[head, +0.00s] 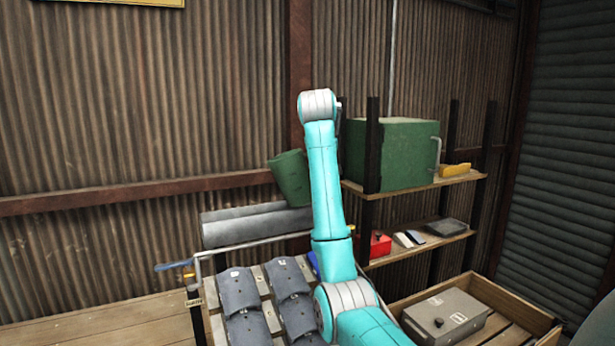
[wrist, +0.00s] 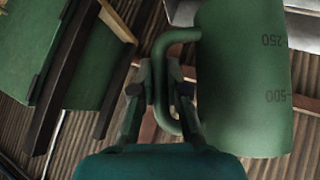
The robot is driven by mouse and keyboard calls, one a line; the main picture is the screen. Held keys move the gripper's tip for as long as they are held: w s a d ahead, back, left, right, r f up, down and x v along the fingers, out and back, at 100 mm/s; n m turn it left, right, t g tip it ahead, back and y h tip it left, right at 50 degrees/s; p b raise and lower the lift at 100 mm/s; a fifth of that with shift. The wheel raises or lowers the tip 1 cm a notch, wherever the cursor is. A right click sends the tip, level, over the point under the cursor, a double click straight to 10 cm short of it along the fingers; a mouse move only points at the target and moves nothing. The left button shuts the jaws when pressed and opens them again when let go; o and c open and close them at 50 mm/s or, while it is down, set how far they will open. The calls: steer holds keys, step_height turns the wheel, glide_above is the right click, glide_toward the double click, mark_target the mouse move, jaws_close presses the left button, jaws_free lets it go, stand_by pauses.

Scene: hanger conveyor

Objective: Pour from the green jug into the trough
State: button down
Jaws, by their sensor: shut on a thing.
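The green jug (head: 289,178) hangs in the air in the head view, slightly tilted, above the right part of a long grey metal trough (head: 250,228). In the wrist view the jug (wrist: 240,75) fills the right side, with marks 250 and 500 on its wall. My gripper (wrist: 162,92) is shut on the jug's handle (wrist: 160,65), one finger on each side. In the head view my arm hides the gripper and handle. The jug's inside is not visible, and no stream shows.
A wooden shelf right of my arm holds a big green box (head: 400,155), a yellow item (head: 455,170) and a red box (head: 380,245). Grey curved pieces (head: 240,290) lie on a rack in front of the trough. A grey case (head: 450,315) sits in a wooden crate at lower right.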

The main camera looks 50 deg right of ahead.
steer(key=shift+a+r, duration=0.1)
steer(key=shift+r, duration=0.25)
steer(key=shift+a+r+n+g+h, duration=0.1)
steer(key=shift+r+n+g+h, duration=0.2)
steer(key=shift+r+g+h, duration=0.1)
stand_by(0.4)
steer(key=shift+r+g, duration=0.25)
steer(key=shift+g, duration=0.05)
steer(key=shift+r, duration=0.1)
stand_by(0.4)
steer(key=shift+r+n+g+h, duration=0.3)
steer(key=shift+n+h, duration=0.1)
steer(key=shift+h, duration=0.1)
steer(key=shift+w+a, duration=0.1)
steer(key=shift+w, duration=0.05)
